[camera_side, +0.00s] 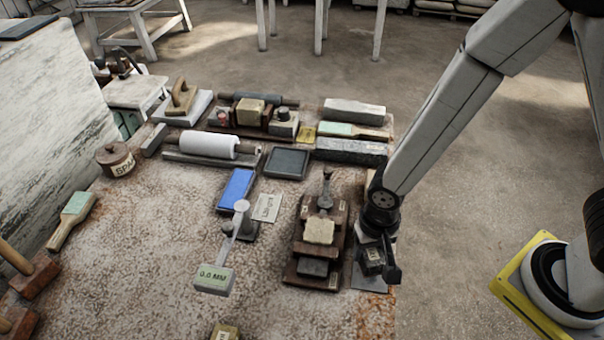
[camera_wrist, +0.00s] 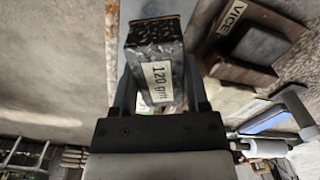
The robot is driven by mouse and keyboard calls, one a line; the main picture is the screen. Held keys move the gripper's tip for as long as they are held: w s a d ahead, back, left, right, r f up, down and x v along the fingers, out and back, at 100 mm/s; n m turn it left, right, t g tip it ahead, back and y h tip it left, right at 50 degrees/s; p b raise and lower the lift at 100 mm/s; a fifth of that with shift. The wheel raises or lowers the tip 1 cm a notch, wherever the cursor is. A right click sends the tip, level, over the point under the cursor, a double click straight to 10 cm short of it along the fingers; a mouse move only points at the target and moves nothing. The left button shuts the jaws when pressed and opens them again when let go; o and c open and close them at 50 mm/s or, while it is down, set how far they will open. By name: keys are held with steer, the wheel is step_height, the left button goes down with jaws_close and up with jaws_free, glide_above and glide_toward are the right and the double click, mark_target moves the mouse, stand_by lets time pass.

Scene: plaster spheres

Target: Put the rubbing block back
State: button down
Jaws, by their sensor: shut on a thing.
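The rubbing block is a small dark block with a pale "120 grit" label. My gripper (camera_side: 381,264) is shut on the rubbing block (camera_side: 371,258) at the right edge of the worktop. In the wrist view, the block (camera_wrist: 155,62) sits between the two fingers of my gripper (camera_wrist: 161,88), its label facing the camera. A flat grey sheet (camera_side: 369,283) lies under or just beside the block in the side view. I cannot tell whether the block touches it. The far side of the block is hidden.
Left of my gripper stands a wooden vice board (camera_side: 295,268) holding a pale block (camera_side: 319,231); its "VICE" label (camera_wrist: 235,17) shows in the wrist view. Blue (camera_side: 236,189) and dark (camera_side: 287,163) pads lie behind.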

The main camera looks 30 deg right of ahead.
mark_target(368, 258)
steer(key=shift+f, duration=1.4)
steer(key=shift+f, duration=0.15)
steer(key=shift+c, duration=0.4)
jaws_free()
steer(key=shift+r, duration=6.15)
